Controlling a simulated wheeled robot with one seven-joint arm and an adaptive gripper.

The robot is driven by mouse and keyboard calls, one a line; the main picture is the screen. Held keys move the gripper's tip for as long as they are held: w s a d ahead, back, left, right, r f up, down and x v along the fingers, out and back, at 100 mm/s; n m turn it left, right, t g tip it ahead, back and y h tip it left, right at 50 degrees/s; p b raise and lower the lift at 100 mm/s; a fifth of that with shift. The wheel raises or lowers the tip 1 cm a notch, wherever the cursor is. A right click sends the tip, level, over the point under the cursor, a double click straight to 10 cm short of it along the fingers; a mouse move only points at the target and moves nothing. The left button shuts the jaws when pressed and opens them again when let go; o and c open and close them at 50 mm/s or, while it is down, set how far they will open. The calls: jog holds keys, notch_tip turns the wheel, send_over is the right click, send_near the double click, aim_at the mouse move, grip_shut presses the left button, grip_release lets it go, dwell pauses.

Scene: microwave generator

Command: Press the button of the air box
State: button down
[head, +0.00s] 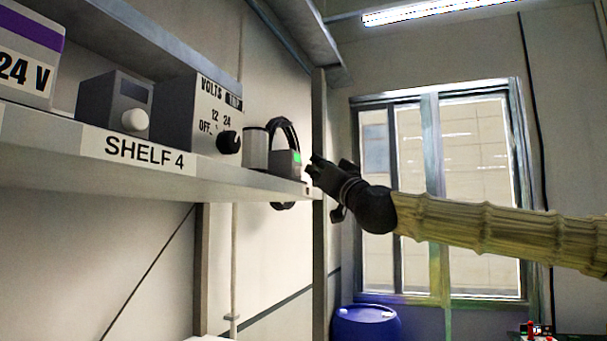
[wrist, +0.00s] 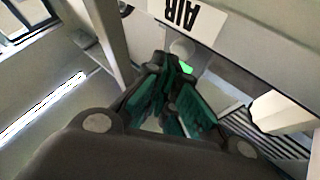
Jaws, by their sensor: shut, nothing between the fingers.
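The air box is most likely the small grey box (head: 287,162) with a lit green patch, at the right end of the shelf. A black loop rises over it. My gripper (head: 314,167) is just right of that box, its fingers pointing left toward it. In the wrist view, an upside-down "AIR" label (wrist: 182,14) is at the top. A pale round part (wrist: 182,47) and a green light (wrist: 187,68) show just beyond the fingertips. My gripper (wrist: 174,66) is shut and empty. I cannot tell whether the fingertips touch anything.
The shelf marked "SHELF 4" (head: 170,160) also carries a pale cylinder (head: 256,149), a volts box with a black knob (head: 215,117), a grey box with a white knob (head: 113,105) and a 24 V box (head: 27,55). A blue drum (head: 366,324) stands below the window.

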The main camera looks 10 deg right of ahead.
jog(key=shift+s+d, duration=0.15)
jog(key=shift+d, duration=0.1)
jog(key=s+d, duration=0.2)
jog(key=d, duration=0.1)
jog(key=s+d+b, duration=0.1)
jog(key=d, duration=0.1)
jog(key=shift+s, duration=0.15)
dwell(0.6)
dwell(0.3)
